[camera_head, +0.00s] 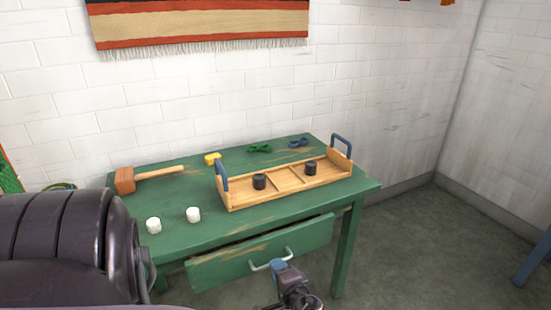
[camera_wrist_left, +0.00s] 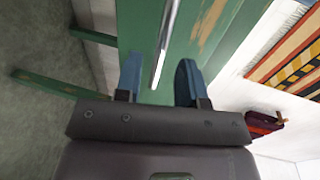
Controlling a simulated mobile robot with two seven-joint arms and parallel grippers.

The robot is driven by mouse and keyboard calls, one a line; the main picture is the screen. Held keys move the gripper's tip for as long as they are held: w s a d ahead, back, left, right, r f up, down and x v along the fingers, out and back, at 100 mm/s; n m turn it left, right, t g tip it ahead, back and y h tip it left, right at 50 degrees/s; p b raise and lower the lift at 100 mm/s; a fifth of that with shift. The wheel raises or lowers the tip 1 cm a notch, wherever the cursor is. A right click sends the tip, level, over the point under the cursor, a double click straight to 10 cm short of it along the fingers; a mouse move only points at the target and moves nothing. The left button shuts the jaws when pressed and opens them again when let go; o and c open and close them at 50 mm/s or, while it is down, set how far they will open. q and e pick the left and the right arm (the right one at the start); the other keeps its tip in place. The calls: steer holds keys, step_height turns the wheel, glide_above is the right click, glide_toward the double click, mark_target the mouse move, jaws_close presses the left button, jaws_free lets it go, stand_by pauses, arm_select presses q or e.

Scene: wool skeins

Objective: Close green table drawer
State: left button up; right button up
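The green table (camera_head: 150,200) stands against a white brick wall. Its green drawer (camera_head: 318,236) is below the front edge; it seems to stand out a little, but how far I cannot tell. The pale metal handle (camera_head: 258,267) is on the drawer front and shows in the left wrist view (camera_wrist_left: 163,45). My left gripper (camera_head: 279,265) is at the handle, and one blue finger shows there. In the left wrist view my left gripper (camera_wrist_left: 158,80) has its blue fingers apart, the handle bar between them with gaps on both sides. My right gripper is not in view.
Floor (camera_head: 420,250) right of the table is clear.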

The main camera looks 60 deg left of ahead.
arm_select(q)
steer(key=shift+x, duration=1.85)
jaws_close()
